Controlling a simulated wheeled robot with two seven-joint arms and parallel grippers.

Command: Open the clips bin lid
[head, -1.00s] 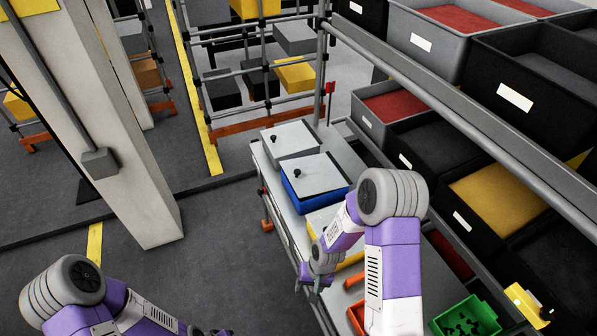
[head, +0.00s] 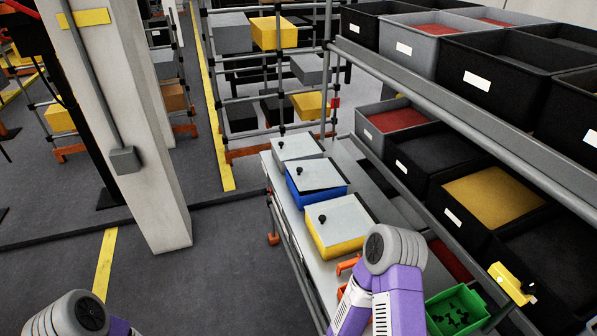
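Each has a pale grey lid with a black knob. The blue bin's lid (head: 314,174) and the yellow bin's lid (head: 340,216) appear to lie on their bins. I cannot tell which one is the clips bin. My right arm shows in front of the yellow bin, and my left arm shows only at the bottom left corner.
An open green bin (head: 440,325) with dark pieces stands at the lower right. An orange part (head: 347,265) shows beside my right arm. A rack of grey and black bins (head: 470,160) rises on the right. The floor (head: 215,275) left of the bench is clear.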

